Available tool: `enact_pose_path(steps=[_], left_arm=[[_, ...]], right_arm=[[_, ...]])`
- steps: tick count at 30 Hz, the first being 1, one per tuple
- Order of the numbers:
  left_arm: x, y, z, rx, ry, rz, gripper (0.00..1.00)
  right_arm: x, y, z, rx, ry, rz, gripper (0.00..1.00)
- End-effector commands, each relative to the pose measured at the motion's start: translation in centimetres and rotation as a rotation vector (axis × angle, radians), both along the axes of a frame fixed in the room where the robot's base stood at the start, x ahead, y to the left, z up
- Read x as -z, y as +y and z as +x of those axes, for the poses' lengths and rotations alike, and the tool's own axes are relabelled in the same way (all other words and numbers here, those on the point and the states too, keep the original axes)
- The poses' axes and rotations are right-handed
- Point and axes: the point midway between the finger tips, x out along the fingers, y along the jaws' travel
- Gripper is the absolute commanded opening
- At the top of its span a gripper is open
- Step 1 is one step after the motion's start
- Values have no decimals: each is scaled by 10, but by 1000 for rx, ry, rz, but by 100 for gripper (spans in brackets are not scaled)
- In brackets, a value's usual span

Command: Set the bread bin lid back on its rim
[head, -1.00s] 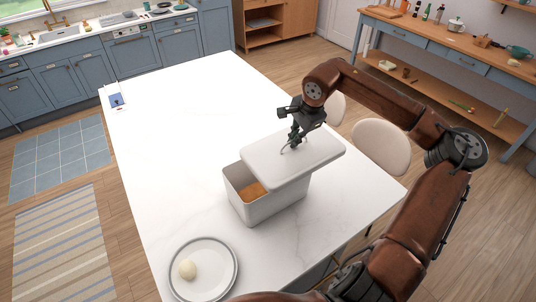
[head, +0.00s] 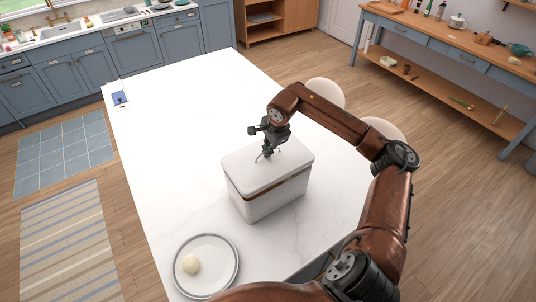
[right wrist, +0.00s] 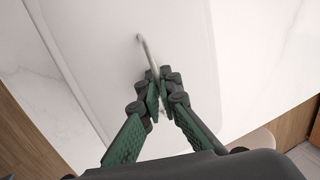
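The bread bin (head: 262,203) is a pale grey box standing on the white table. Its lid (head: 285,167) is over the bin and roughly lined up with it. In the right wrist view the green-padded fingers (right wrist: 163,88) meet around the handle's near part. My left gripper is not in view.
A plate (head: 224,277) with a pale round item (head: 191,264) is at the table's near left. A small blue item (head: 120,98) lies at the far left corner. The white table (head: 190,120) is clear behind the bin. Chairs (head: 326,93) stand along its right side.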

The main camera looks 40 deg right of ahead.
Motion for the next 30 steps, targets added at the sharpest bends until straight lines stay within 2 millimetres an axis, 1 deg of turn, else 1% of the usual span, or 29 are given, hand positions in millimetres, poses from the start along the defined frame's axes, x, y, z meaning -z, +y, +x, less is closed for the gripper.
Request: enact_pose_path(steps=[1, 3, 6, 13, 25, 28, 30], left_arm=[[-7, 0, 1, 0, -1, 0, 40], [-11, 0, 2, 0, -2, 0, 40], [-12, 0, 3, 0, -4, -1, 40], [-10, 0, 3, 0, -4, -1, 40], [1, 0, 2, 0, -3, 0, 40], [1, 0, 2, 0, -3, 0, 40], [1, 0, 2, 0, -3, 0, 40]], right_arm=[[6, 0, -2, 1, 5, 1, 0], [16, 0, -2, 1, 4, 1, 0], [22, -1, -1, 0, 1, -1, 0], [24, -1, -1, 1, 0, -2, 0], [35, -1, -1, 1, 1, -2, 0], [35, -1, -1, 1, 1, -2, 0], [36, -1, -2, 1, 3, -2, 7]])
